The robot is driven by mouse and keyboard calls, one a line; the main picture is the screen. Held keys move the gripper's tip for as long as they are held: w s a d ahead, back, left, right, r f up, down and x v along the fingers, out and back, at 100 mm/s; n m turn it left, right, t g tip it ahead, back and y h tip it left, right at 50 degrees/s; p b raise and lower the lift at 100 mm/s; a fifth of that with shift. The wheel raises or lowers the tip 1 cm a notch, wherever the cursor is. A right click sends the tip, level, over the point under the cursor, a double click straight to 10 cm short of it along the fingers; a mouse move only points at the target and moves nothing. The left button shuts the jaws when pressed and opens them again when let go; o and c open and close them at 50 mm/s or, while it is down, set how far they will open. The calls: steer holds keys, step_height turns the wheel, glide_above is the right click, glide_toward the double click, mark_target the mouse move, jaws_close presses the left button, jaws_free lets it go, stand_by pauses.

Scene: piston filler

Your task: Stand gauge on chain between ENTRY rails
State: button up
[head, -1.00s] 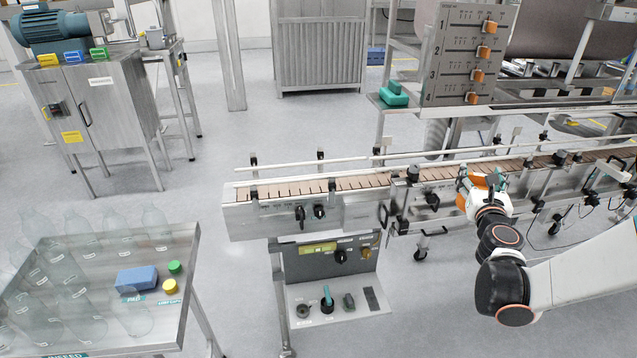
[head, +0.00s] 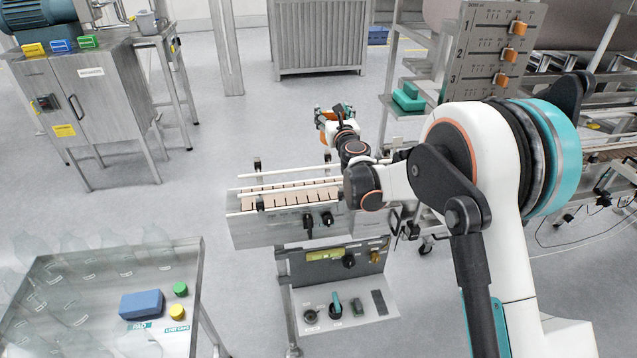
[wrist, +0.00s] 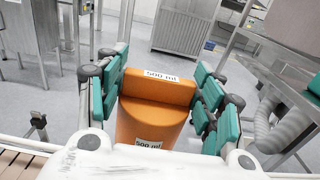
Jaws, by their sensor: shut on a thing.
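The gauge (wrist: 152,110) is an orange block with "500 ml" labels. My gripper (wrist: 158,92) is shut on it, with teal finger pads on both sides. In the head view my gripper (head: 336,112) is small and holds the gauge beyond the far side of the conveyor. The brown slatted chain (head: 290,196) runs along the conveyor between pale guide rails (head: 285,172). The left part of the chain is bare. My arm hides much of the chain further right. No ENTRY lettering is readable. The wrist view shows a bit of the chain at the lower left.
A control panel (head: 340,255) hangs on the conveyor's near side. A rack with numbered orange clips (head: 495,55) and a shelf with a teal item (head: 408,97) stand behind to the right. A table (head: 190,300) with clear bottles is at lower left. Floor behind the conveyor is open.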

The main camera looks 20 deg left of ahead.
steer(key=shift+a+f, duration=0.2)
steer(key=shift+a, duration=0.15)
step_height(320, 180, down, 19)
steer(key=b, duration=0.5)
steer(key=shift+f, duration=0.2)
steer(key=shift+f, duration=0.1)
steer(key=shift+f, duration=0.1)
steer(key=o, duration=1.5)
steer(key=p+v, duration=0.2)
steer(key=v, duration=1)
